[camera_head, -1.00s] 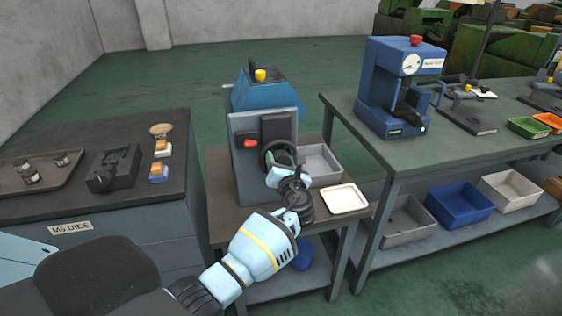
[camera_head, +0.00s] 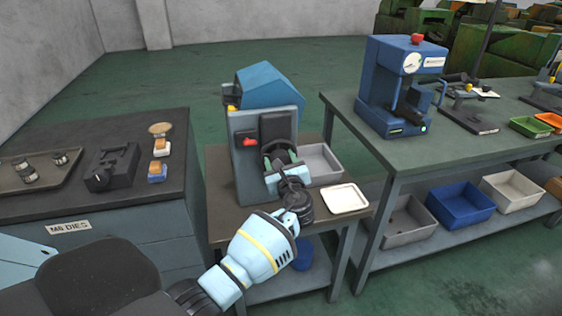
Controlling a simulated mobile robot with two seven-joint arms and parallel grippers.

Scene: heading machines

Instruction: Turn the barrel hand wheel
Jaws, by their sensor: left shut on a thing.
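The small heading machine (camera_head: 245,170) stands on a low bench, with a grey front plate, a red knob (camera_head: 249,142) and a blue faceted barrel (camera_head: 270,84) on top. A yellow piece (camera_head: 231,107) shows at the barrel's lower left. The dark round hand wheel (camera_head: 280,146) is on the front of the machine. My left gripper (camera_head: 277,172) reaches up to the wheel from below and is shut on it; the fingers partly hide the wheel's lower rim. My right gripper is not in view.
A grey bin (camera_head: 318,160) and a white tray (camera_head: 346,198) sit right of the machine. The die cabinet (camera_head: 120,225) stands close on the left. A green-topped bench (camera_head: 440,140) with a blue press (camera_head: 398,85) stands on the right.

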